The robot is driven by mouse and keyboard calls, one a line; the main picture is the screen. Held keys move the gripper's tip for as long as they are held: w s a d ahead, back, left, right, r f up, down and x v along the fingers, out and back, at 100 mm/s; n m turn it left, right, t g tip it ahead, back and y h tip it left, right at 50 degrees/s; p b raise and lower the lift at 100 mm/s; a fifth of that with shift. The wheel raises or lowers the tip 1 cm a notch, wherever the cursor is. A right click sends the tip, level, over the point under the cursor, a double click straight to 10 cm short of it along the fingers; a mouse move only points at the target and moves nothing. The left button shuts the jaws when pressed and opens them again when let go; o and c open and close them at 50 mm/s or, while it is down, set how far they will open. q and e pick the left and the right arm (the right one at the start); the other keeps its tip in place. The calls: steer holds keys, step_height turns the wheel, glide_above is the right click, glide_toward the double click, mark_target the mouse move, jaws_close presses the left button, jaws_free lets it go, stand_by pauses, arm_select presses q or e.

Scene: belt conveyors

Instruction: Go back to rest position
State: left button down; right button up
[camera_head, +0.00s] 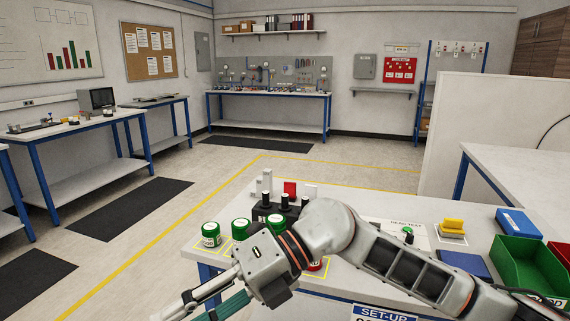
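My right arm comes in from the lower right and reaches across the front of the white workbench (350,204). My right gripper (212,300) is at the lower left, pointing down and to the left past the bench's front-left corner. Its fingers run toward the bottom edge of the picture, and their tips are not clear, so I cannot tell whether they are apart. I see nothing held. My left gripper is not in view.
Green-lidded jars (211,235) stand close behind my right gripper. A dark rack (262,213) is behind my forearm. A yellow block (453,226), blue box (517,223) and green bin (521,272) are at the right. Floor at the left is open.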

steer(key=w+d+r+m+t+y, duration=0.35)
steer(key=w+m+t+y, duration=0.4)
steer(key=m+y, duration=0.45)
steer(key=w+d+f+m+t+h, duration=0.3)
steer(key=d+f+m+t+h, duration=0.25)
steer(key=f+m+t, duration=0.2)
steer(key=w+d+f+m+t+h, duration=0.35)
steer(key=d+f+m+t, duration=0.3)
steer(key=m, duration=0.25)
steer(key=s+d+f+m+h, duration=0.2)
steer(key=d+f+m+h, duration=0.25)
steer(key=f, duration=0.55)
steer(key=s+d+f+m+h, duration=0.3)
steer(key=d+f+h, duration=0.25)
steer(key=f, duration=0.35)
steer(key=s+d+f+m+g+h, duration=0.1)
steer(key=s+d+f+g, duration=0.1)
steer(key=s+d+f, duration=0.2)
steer(key=s+d+f+m+g+h, duration=0.1)
steer(key=s+d+f, duration=0.4)
steer(key=s+f, duration=0.5)
steer(key=shift+f+m+g+h+p, duration=0.35)
steer(key=shift+f+m+g, duration=0.3)
steer(key=shift+g, duration=0.5)
